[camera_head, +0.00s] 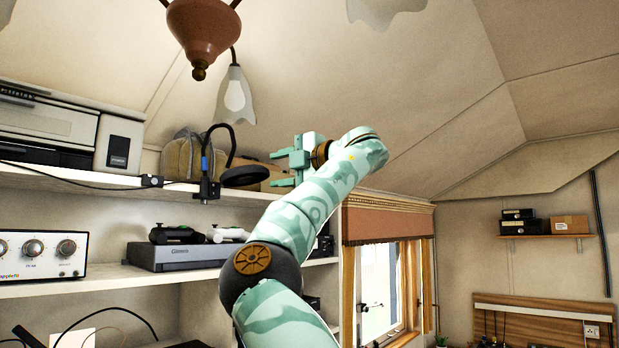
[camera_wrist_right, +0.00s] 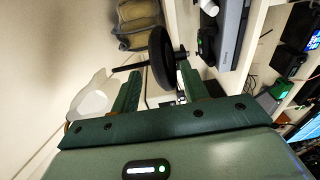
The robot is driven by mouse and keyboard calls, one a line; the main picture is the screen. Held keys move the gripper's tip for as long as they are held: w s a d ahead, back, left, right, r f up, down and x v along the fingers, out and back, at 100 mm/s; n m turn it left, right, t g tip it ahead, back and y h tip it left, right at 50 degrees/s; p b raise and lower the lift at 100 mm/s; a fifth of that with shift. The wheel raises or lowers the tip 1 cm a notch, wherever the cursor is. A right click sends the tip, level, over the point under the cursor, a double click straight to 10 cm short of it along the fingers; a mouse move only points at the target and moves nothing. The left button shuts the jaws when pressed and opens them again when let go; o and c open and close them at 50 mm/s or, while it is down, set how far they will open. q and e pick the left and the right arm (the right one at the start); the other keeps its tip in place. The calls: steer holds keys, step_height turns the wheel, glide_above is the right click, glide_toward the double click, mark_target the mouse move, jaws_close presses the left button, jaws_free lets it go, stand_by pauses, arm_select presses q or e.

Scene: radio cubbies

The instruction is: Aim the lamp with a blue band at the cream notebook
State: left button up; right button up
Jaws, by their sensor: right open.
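The lamp is black with a bent gooseneck, and a blue band (camera_head: 205,164) shows on its stem. It is clamped to the upper shelf edge. Its round dark head (camera_head: 243,176) points left-to-right out from the neck, tilted. My right gripper (camera_head: 283,167) is open just right of the lamp head, its fingers pointing left towards it. In the right wrist view the lamp head (camera_wrist_right: 161,57) appears as a black disc in the gap between the two green fingers; I cannot tell whether they touch it. No cream notebook can be made out for certain. My left gripper is not in view.
The upper shelf (camera_head: 100,178) carries a radio unit and a grey-brown bag (camera_head: 183,157) behind the lamp. The lower shelf holds a grey console (camera_head: 180,254) and a dial box (camera_head: 42,255). A pale square (camera_head: 75,338) shows at lower left. A ceiling light (camera_head: 203,35) hangs above.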

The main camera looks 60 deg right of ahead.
steer(key=s+a+b, duration=0.1)
steer(key=s+b, duration=0.2)
steer(key=s, duration=0.6)
steer(key=shift+s+a+r, duration=0.15)
steer(key=shift+s+a, duration=0.15)
